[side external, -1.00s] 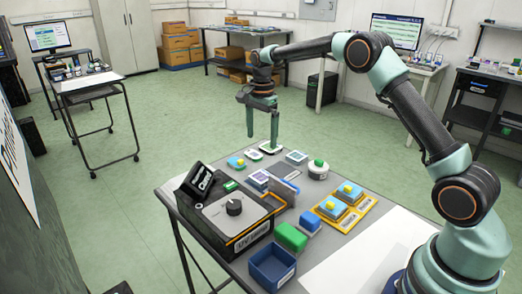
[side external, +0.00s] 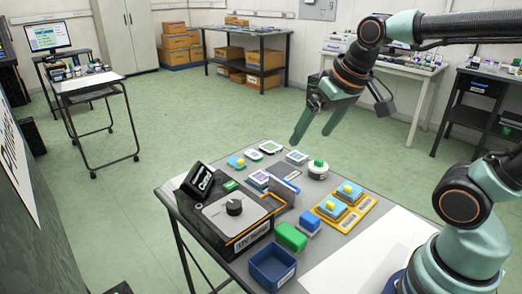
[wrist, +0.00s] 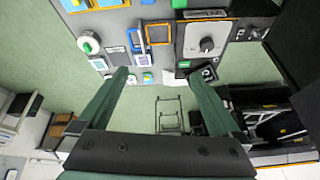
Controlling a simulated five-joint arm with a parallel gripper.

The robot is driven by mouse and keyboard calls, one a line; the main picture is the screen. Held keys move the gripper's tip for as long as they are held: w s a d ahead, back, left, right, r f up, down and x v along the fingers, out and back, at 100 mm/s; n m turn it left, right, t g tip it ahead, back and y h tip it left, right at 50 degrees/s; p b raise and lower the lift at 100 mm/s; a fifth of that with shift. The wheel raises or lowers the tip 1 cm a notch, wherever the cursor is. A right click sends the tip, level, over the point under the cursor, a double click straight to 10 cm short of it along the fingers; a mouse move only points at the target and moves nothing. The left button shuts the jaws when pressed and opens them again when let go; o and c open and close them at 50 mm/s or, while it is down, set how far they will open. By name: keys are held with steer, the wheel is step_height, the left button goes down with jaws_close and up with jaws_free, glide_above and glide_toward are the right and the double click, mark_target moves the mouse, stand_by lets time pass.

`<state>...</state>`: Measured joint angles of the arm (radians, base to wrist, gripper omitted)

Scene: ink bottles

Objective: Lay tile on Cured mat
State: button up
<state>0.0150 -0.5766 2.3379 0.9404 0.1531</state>
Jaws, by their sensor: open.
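My gripper (side external: 312,138) is open and empty, raised above the far edge of the table with its fingers pointing down. In the wrist view its two green fingers (wrist: 157,78) stand well apart with nothing between them. A white-edged tile (side external: 271,147) lies flat at the table's far edge, left of my gripper. A similar pale piece (side external: 253,155) lies beside it, and a grey-blue square (side external: 297,157) lies to the right. I cannot tell which of these flat pieces is the Cured mat; their markings are too small to read.
A black machine with a knob (side external: 234,208) and a tilted black panel (side external: 198,181) stands at the left. A white round pot with a green top (side external: 318,168), a yellow tray (side external: 350,219), a green block (side external: 291,236) and a blue bin (side external: 272,270) share the table.

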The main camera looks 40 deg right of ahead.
steer(key=shift+s+a+f+n+t, duration=0.15)
steer(key=shift+s+f+n, duration=0.35)
steer(key=shift+s, duration=0.2)
steer(key=shift+s+a+f+n+t, duration=0.15)
steer(key=shift+s+f+n, duration=0.2)
steer(key=shift+s+n, duration=0.25)
steer(key=shift+s, duration=0.1)
stand_by(1.4)
